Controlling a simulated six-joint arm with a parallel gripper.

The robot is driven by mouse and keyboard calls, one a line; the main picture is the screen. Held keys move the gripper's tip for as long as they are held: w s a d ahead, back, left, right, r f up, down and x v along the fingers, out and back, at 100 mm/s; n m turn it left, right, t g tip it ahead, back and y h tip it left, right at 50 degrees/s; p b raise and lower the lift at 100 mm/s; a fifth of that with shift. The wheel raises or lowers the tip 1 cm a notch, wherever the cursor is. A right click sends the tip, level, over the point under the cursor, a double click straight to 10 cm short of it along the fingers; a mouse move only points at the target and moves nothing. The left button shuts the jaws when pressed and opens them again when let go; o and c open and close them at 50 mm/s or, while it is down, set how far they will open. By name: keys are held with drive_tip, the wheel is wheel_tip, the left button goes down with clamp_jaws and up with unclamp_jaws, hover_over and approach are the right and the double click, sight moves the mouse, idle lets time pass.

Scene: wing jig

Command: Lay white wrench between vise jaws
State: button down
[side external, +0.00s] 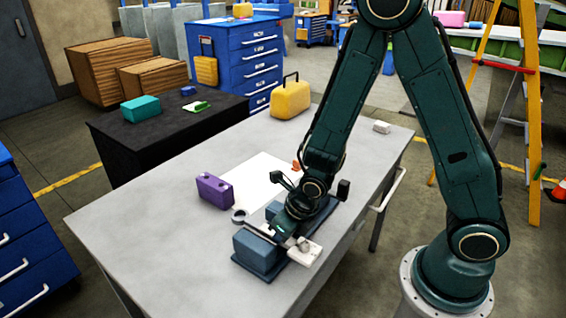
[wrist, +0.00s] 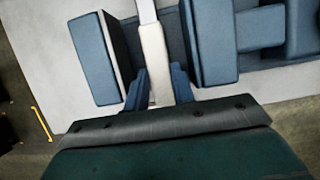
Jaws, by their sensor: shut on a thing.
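The blue vise (side external: 258,252) stands on the grey table, and its two jaws are apart. In the wrist view the left jaw (wrist: 93,58) and the right jaw (wrist: 213,42) flank a pale bar, the white wrench (wrist: 154,60). My gripper (wrist: 158,84) has its blue fingers closed on the bar's sides. In the side view my gripper (side external: 284,228) is down at the vise and hides the wrench's middle. A grey ring end (side external: 240,216) shows at the vise's left and a pale end (side external: 303,251) at its right. I cannot tell whether the wrench touches the vise bed.
A purple case (side external: 215,190) and a white sheet (side external: 262,178) lie behind the vise. A yellow case (side external: 290,99) stands at the table's far end, with a small white block (side external: 381,127) at the far right edge. The table's left front is clear.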

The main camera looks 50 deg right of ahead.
drive_tip(key=shift+f, duration=0.6)
idle(0.4)
drive_tip(key=c, duration=1.1)
unclamp_jaws()
drive_tip(key=shift+r, duration=0.1)
drive_tip(key=shift+v, duration=2.45)
wheel_tip(320, 180, up, 7)
